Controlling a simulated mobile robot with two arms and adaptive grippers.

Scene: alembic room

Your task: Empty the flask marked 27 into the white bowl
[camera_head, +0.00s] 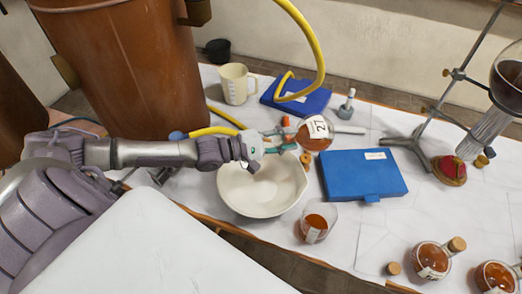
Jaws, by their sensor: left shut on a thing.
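The flask marked 27 (316,134) is a round glass flask with orange-brown liquid and a white label. My left gripper (291,138) is shut on it and holds it above the table, near the far right rim of the white bowl. The flask looks tilted, but I cannot tell which way its mouth points. The white bowl (250,196) stands on the white-covered table below my left gripper, and its visible inside looks clean. My right gripper is not in view.
A blue case (362,175) lies right of the bowl. A beaker of orange liquid (314,228) stands near its front right. A metal stand (437,115), beige jug (236,84) and brown barrel (130,70) stand farther back. A yellow hose (318,45) hangs overhead.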

